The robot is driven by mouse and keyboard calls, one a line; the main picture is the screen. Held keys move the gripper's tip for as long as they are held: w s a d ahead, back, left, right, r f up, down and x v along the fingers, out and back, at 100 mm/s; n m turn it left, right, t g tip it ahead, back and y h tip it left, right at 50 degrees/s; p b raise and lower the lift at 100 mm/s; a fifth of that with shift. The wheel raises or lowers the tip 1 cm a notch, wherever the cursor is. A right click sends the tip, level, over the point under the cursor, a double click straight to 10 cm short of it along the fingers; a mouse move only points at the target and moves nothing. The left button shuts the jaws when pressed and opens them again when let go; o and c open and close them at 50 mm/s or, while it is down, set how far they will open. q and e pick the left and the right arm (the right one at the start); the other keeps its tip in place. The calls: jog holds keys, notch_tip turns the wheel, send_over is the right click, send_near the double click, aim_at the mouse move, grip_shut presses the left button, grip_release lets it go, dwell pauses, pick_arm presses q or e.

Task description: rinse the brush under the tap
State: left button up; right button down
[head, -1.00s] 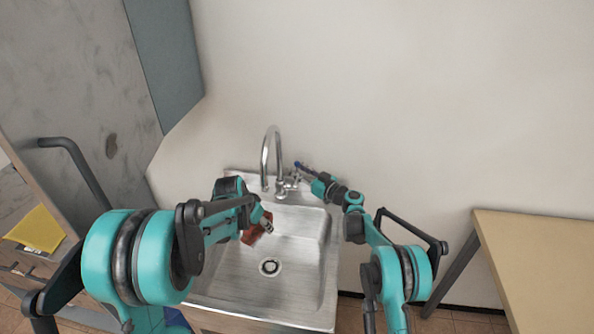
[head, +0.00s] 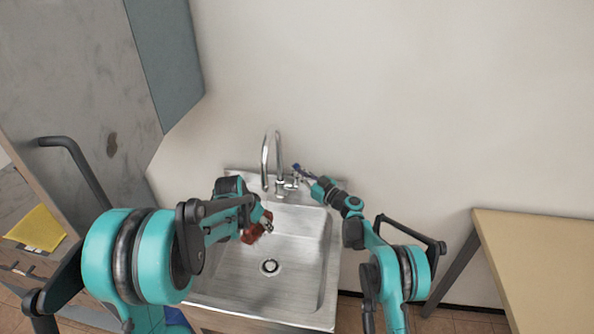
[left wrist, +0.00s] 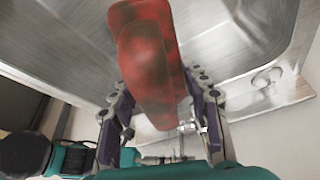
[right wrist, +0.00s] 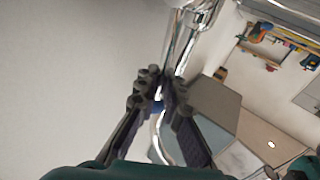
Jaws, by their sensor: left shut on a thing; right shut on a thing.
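The brush (head: 250,233), red-brown, is held over the left part of the sink basin (head: 305,262) by my left gripper (head: 264,222). In the left wrist view the brush (left wrist: 150,62) lies between the two fingers, with the basin behind it. The chrome tap (head: 266,150) has a tall curved spout at the back of the sink. My right gripper (head: 303,174) is at the tap handle (head: 296,167), right of the spout, and shut on it. In the right wrist view a small blue part of the handle (right wrist: 157,107) shows between the fingertips. I see no water stream.
A wooden table (head: 540,245) stands at the right. A grey cabinet (head: 90,90) with a dark handle is at the left, near a yellow item (head: 36,228). The wall is close behind the tap. The basin around the drain (head: 269,267) is clear.

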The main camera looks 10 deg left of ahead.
jog(key=c, duration=1.6)
grip_release()
jog(key=shift+d, duration=0.15)
jog(key=v, duration=1.1)
jog(key=shift+s+d+f, duration=0.1)
jog(key=shift+s+d, duration=0.15)
jog(key=shift+d, duration=0.05)
